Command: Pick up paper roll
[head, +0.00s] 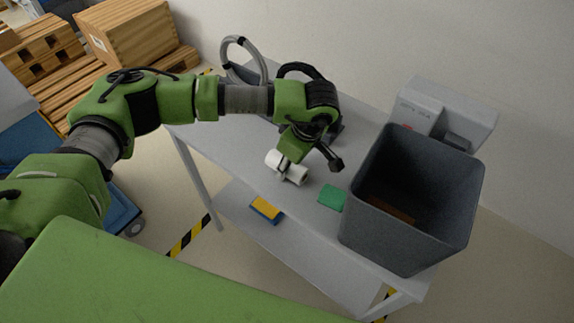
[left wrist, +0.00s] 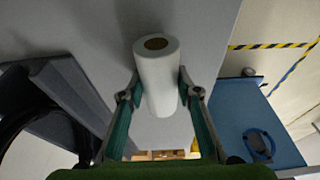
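The paper roll (head: 297,176) is a white cylinder over the grey cart top, near its front edge in the head view. In the left wrist view the paper roll (left wrist: 158,80) points its end with the brown core up the picture. My left gripper (head: 287,165) reaches down to it from above. In the left wrist view the two fingertips of my left gripper (left wrist: 158,85) press on opposite sides of the roll. I cannot tell whether the roll touches the cart top. My right gripper is not in view.
A dark grey bin (head: 380,225) stands on the cart's right, a brown item inside. A green piece (head: 332,198) lies between roll and bin. A grey-white device (head: 440,110) stands behind. A blue-yellow item (head: 266,209) lies on the lower shelf. Wooden crates (head: 130,45) are at back left.

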